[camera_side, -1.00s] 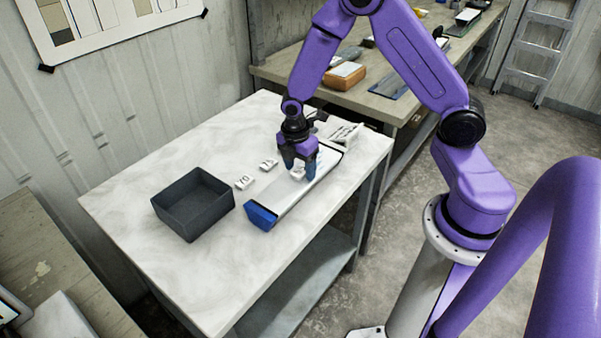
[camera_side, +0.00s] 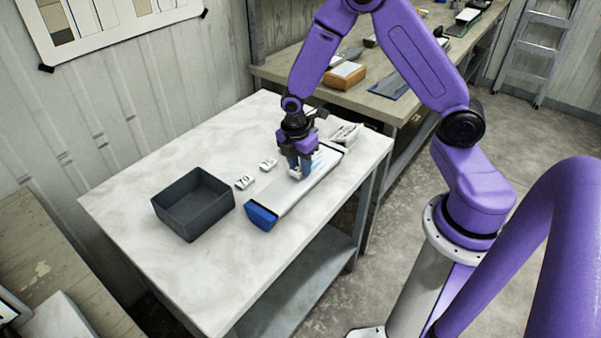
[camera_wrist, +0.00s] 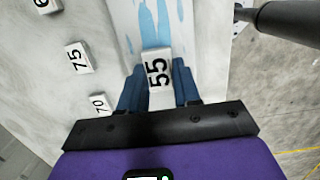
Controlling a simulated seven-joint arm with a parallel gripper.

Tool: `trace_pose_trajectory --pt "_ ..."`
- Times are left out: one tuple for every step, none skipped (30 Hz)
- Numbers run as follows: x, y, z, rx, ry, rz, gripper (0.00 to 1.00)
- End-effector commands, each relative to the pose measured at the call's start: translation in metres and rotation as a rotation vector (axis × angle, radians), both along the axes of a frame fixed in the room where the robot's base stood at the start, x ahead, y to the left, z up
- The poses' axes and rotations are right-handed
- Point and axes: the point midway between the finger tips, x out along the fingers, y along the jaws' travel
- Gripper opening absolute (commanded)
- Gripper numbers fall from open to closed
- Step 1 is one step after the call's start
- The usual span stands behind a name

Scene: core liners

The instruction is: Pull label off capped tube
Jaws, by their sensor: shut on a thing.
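The capped tube (camera_side: 280,205) lies flat on the white table, a long pale tube with a blue cap (camera_side: 261,215) at its near end. It also shows in the wrist view (camera_wrist: 128,18), with light blue patches on its surface. My gripper (camera_side: 300,172) is over the middle of the tube, pointing down. In the wrist view its blue fingers (camera_wrist: 158,88) are shut on a white label block marked 55 (camera_wrist: 157,66). I cannot tell whether the label still touches the tube.
White blocks marked 70 (camera_side: 244,182) and 75 (camera_side: 268,164) lie on the table (camera_side: 130,190) left of the tube. A dark open box (camera_side: 170,222) stands further left. Several white pieces (camera_side: 345,134) lie by the tube's far end. The table's right edge is close to the tube.

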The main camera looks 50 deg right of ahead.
Motion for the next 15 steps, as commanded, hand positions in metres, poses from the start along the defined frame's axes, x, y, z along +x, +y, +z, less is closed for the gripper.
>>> trace_pose_trajectory --pt "0.000 0.000 0.001 0.000 0.000 0.000 0.00" --pt "0.000 0.000 0.002 0.000 0.000 0.000 0.00" --pt "0.000 0.000 0.003 0.000 0.000 0.000 0.00" --pt "0.000 0.000 0.004 0.000 0.001 0.000 0.00" --pt "0.000 0.000 0.005 -0.001 0.001 0.000 0.00" --pt "0.000 0.000 0.006 -0.001 0.001 0.000 0.00" --pt "0.000 0.000 0.007 -0.001 0.001 0.000 0.00" --pt "0.000 0.000 0.007 0.000 0.000 0.000 0.00" --pt "0.000 0.000 0.008 0.000 0.000 0.000 0.00" --pt "0.000 0.000 0.009 0.000 0.000 -0.001 0.00" --pt "0.000 0.000 0.010 0.000 0.000 -0.001 0.00" --pt "0.000 0.000 0.011 0.000 0.000 -0.001 0.00" --pt "0.000 0.000 0.012 0.000 0.000 -0.001 0.00" --pt "0.000 0.000 0.012 0.000 0.000 -0.001 0.00" --pt "0.000 0.000 0.013 0.000 0.000 -0.001 0.00"
